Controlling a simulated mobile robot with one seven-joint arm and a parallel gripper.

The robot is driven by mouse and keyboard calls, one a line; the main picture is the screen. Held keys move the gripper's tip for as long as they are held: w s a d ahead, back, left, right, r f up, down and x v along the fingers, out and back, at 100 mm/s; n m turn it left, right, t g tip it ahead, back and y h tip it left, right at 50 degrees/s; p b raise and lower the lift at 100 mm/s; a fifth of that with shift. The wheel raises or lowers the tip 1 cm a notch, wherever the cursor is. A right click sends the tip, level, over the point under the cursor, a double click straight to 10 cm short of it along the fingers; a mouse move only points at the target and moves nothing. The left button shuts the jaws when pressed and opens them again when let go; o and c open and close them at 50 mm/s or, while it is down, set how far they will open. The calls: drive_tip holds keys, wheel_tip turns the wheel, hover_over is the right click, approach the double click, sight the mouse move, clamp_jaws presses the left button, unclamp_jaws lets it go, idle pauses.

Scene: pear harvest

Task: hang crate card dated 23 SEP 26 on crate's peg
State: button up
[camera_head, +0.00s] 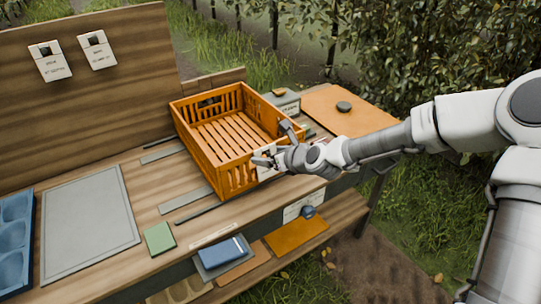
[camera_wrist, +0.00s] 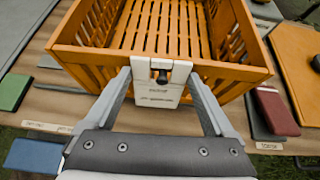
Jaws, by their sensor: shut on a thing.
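The orange slatted crate (camera_head: 205,150) stands on the wooden bench, empty, and also shows in the wrist view (camera_wrist: 90,55). My gripper (camera_wrist: 160,82) is shut on a white crate card (camera_wrist: 155,100), one finger at each side edge. The card is upright against the crate's near wall. A dark peg (camera_wrist: 162,76) shows at the opening near the card's top; I cannot tell whether the card's weight rests on it. The card's print is too small to read. In the head view my gripper (camera_head: 268,158) is at the crate's near right end.
Two other cards, a left one (camera_head: 50,62) and a right one (camera_head: 97,51), hang on the backboard. A grey mat (camera_head: 90,222), blue tray (camera_head: 14,245) and green block (camera_head: 159,238) lie left. An orange board (camera_head: 345,108) with a dark knob lies right. A lower shelf holds a blue book (camera_head: 222,252).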

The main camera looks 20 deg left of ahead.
idle(0.3)
drive_tip(key=o, duration=1.2)
drive_tip(key=shift+c, duration=0.2)
